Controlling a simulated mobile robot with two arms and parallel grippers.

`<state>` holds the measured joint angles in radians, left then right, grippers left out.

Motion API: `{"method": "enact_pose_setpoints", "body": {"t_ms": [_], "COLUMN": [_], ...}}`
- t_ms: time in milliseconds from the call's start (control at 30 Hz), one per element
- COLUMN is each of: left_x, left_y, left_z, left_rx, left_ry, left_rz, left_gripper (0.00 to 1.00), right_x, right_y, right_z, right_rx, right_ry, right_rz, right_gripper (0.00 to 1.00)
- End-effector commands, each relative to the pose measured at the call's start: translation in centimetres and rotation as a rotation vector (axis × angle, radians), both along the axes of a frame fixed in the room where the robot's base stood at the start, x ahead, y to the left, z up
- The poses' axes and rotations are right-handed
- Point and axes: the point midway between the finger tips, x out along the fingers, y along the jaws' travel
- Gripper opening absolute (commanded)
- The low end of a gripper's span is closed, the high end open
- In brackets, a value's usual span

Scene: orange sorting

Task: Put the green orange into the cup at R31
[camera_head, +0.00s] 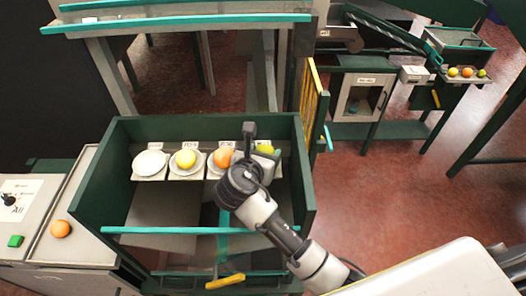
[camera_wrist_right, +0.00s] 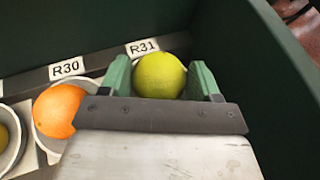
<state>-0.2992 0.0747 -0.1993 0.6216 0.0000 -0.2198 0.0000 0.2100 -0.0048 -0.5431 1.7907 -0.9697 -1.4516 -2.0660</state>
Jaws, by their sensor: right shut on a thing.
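The green orange (camera_wrist_right: 160,75) is between the two green fingers of my right gripper (camera_wrist_right: 161,80), which is shut on it. In the wrist view it is just below the R31 label (camera_wrist_right: 142,47). The cup at R31 is hidden behind the fruit and gripper, so I cannot tell whether the fruit touches it. In the head view the right gripper (camera_head: 264,152) is at the right end of the row of cups, with a bit of the green orange (camera_head: 266,148) showing. My left gripper is not in view.
An orange fruit (camera_wrist_right: 58,108) sits in the cup left of it, by the R30 label (camera_wrist_right: 66,68). A yellow fruit (camera_head: 185,159) sits in another cup; the leftmost cup (camera_head: 149,163) is empty. The dark green bin wall (camera_wrist_right: 285,60) is close on the right.

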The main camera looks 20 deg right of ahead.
Motion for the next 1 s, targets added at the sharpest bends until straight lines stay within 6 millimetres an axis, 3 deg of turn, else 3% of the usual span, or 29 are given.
{"method": "enact_pose_setpoints", "body": {"t_ms": [167, 200, 333, 667, 1000], "left_x": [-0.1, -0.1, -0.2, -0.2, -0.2], "left_y": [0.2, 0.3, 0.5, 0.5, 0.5], "left_z": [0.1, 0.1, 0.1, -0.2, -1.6], "left_rx": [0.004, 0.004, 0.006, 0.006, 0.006], "left_ry": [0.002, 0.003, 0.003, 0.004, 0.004], "left_rz": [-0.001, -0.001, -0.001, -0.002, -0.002], "left_gripper": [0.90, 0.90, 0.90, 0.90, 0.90], "right_x": [0.0, 0.0, 0.0, 0.0, -4.3], "right_y": [0.0, 0.0, 0.0, 0.0, 3.6], "right_z": [-0.1, -0.2, -0.2, 0.1, 2.1], "right_rx": [-0.001, -0.001, 0.000, 0.002, 0.006], "right_ry": [0.001, 0.001, 0.000, -0.001, -0.001], "right_rz": [0.000, 0.000, 0.000, 0.000, 0.002], "right_gripper": [0.37, 0.67, 0.87, 0.88, 0.88]}}
